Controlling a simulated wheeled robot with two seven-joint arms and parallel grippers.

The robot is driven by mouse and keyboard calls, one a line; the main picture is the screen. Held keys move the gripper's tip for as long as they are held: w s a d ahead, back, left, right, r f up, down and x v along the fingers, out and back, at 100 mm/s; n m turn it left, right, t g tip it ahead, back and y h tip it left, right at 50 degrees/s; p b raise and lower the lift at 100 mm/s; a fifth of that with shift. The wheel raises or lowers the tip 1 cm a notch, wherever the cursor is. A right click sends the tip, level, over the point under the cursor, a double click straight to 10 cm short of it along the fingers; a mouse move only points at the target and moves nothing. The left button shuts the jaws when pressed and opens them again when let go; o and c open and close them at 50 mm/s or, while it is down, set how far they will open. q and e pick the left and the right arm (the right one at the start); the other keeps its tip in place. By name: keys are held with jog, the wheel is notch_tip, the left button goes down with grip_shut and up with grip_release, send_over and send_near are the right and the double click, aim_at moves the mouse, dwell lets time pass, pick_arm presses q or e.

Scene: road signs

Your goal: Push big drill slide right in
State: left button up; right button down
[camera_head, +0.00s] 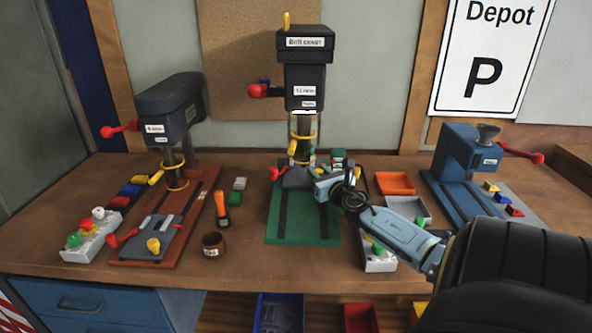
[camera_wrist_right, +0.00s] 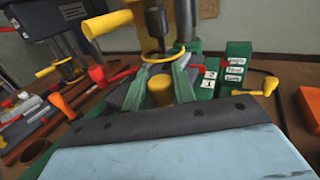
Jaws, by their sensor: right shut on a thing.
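The big drill (camera_head: 303,95) stands at the middle back of the bench on a green base (camera_head: 302,228) with dark rails. Its grey slide (camera_head: 297,180) is at the rear of the base, under the chuck. A red handle (camera_head: 276,174) sticks out at its left. My right gripper (camera_head: 318,189) is at the slide's front right. In the right wrist view, a yellow knob (camera_wrist_right: 161,92) shows just beyond my gripper's dark edge, between two green-grey bars. My left gripper is not in view.
A smaller drill (camera_head: 172,110) on a red base stands left, and a blue machine (camera_head: 468,160) stands right. Orange (camera_head: 395,183) and grey (camera_head: 408,208) trays lie right of my gripper.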

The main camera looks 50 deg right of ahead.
jog(key=shift+d+r, duration=0.15)
jog(key=shift+r, duration=0.05)
jog(key=c, duration=1.6)
grip_release()
jog(key=o, duration=0.4)
jog(key=shift+w+d+f, duration=0.1)
jog(key=shift+w+f, duration=0.05)
jog(key=shift+o, duration=0.2)
jog(key=shift+s+a, duration=0.2)
jog(key=shift+s+a+f, duration=0.1)
jog(key=shift+s, duration=0.2)
jog(key=v, duration=1.2)
jog(key=shift+p, duration=0.3)
jog(key=shift+s+a, duration=0.15)
